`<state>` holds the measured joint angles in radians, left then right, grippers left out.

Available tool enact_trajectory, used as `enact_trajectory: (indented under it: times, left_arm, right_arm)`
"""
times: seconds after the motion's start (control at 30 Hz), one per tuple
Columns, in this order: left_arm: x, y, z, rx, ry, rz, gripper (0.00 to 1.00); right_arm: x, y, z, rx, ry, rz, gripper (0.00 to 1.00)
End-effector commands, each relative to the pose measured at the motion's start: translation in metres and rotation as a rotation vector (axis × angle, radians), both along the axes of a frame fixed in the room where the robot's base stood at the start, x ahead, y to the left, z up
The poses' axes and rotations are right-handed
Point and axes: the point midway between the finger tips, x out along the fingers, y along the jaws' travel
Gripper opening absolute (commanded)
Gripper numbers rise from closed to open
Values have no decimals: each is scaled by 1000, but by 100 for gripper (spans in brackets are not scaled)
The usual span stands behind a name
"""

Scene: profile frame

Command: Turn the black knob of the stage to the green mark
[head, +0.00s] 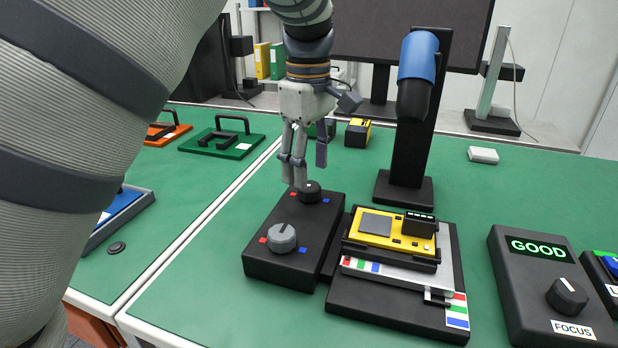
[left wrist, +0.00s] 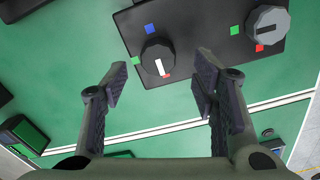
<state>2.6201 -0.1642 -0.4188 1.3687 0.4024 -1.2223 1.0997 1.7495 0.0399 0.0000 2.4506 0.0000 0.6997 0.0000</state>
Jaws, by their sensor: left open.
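The black knob (head: 310,191) sits at the far end of a black control box (head: 262,266), joined to the stage (head: 395,308). In the left wrist view the black knob (left wrist: 158,54) has a white pointer line toward the red mark (left wrist: 167,75). The green mark (left wrist: 137,60) and a blue mark (left wrist: 149,28) are also around it. My left gripper (head: 308,172) is open above the black knob, fingers down. In the left wrist view its fingers stand either side of the knob, apparently not touching it. My right gripper is not in view.
A grey knob (head: 282,238) sits on the same box, nearer. A yellow circuit board (head: 388,228) lies on the stage, under a blue-and-black camera head (head: 418,70) on a post. A FOCUS box (head: 550,285) reading GOOD stands right. Green table is clear in front.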

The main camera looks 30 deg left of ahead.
Motion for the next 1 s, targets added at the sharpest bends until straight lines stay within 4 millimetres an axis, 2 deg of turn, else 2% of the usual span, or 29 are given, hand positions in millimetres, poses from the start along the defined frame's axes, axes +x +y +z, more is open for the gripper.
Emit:
enact_trajectory:
  times: [0.1, 0.2, 0.5, 0.57, 0.7, 0.73, 1.0]
  left_arm:
    - [-1, 0, -21, 0, 0, -1, 53]
    - [0, 0, -33, 0, 0, 0, 53]
    - [0, 0, -38, 1, -1, -1, 53]
    - [0, 0, -38, 1, -1, -1, 42]
    - [0, 0, -38, 1, -1, -1, 10]
    - [0, 0, -38, 1, -1, -1, 5]
    - [0, 0, -38, 0, 0, -19, 5]
  right_arm:
    - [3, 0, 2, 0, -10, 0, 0]
    - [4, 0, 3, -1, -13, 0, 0]
    - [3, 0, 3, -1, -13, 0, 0]
    - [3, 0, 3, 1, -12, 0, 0]
    - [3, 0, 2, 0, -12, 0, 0]
    - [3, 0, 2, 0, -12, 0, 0]
    - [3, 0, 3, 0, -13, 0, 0]
